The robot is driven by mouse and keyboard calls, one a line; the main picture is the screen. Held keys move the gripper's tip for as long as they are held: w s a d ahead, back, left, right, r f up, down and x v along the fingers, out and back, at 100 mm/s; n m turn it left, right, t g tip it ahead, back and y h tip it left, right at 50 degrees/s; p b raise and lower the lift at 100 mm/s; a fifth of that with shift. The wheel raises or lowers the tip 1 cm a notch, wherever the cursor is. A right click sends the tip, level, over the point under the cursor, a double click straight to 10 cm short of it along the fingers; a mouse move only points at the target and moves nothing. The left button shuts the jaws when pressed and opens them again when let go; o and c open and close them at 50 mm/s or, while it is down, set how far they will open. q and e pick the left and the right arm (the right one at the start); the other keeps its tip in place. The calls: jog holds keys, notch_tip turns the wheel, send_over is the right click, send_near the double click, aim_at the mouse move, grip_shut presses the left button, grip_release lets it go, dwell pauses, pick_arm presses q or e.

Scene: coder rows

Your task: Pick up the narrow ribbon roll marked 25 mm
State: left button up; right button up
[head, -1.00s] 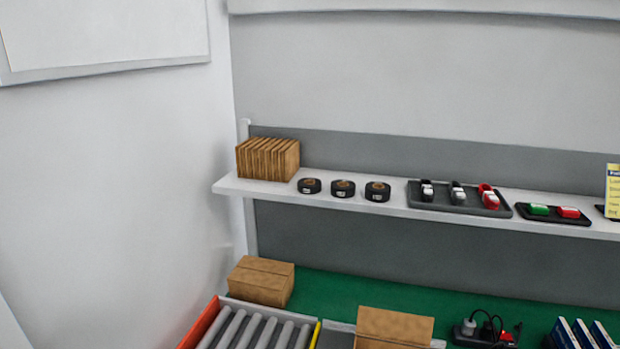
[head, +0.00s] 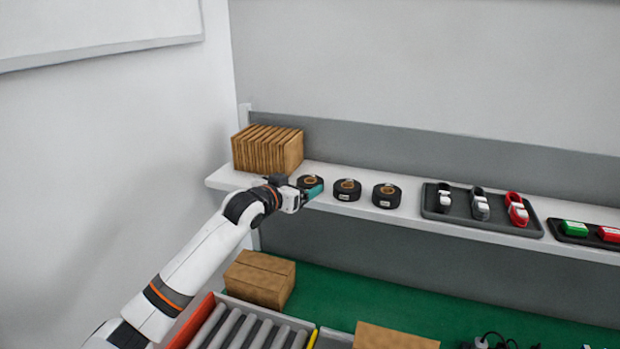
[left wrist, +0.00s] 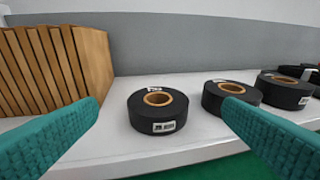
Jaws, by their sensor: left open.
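Three black ribbon rolls with brown cores stand in a row on the white shelf: a left roll (head: 303,181), a middle roll (head: 347,190) and a right roll (head: 386,196). They also show in the left wrist view, left (left wrist: 145,118), middle (left wrist: 215,96) and right (left wrist: 286,91). Each has a small white label; the print is too small to read, so I cannot tell which is 25 mm. My left gripper (head: 316,191) is open and empty at the left roll, partly covering it in the head view. In the left wrist view that roll lies between the teal fingers, apart from them. My right gripper is out of view.
Upright brown cardboard pieces (head: 266,150) stand close left of the rolls on the shelf (head: 420,221). A dark tray (head: 460,212) with white and red items is to the right. Below are a carton (head: 260,279) and grey rollers (head: 232,330) on the green bench.

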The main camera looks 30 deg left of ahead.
aim_at(308, 184)
pick_arm(q)
jog(key=shift+w+f, duration=0.25)
jog(key=shift+w, duration=0.35)
jog(key=shift+w+f, duration=0.2)
jog(key=shift+w, duration=0.35)
jog(key=shift+w+a+f+p, duration=0.1)
jog(key=shift+w+f+p, duration=0.05)
jog(key=shift+w+p, duration=0.45)
jog(key=shift+w+a+f+p, duration=0.1)
jog(key=shift+w+p, duration=0.35)
jog(key=shift+p, duration=0.1)
jog(key=shift+w+f+p, duration=0.2)
jog(key=shift+w, duration=0.25)
jog(key=shift+w+f+p, duration=0.15)
jog(key=shift+w+f, duration=0.05)
jog(key=shift+w, duration=0.25)
jog(key=shift+w+f, duration=0.15)
jog(key=shift+w, duration=0.2)
jog(key=shift+w+f, duration=0.15)
jog(key=shift+w, duration=0.05)
jog(key=shift+s, duration=0.15)
jog(key=c, duration=1.1)
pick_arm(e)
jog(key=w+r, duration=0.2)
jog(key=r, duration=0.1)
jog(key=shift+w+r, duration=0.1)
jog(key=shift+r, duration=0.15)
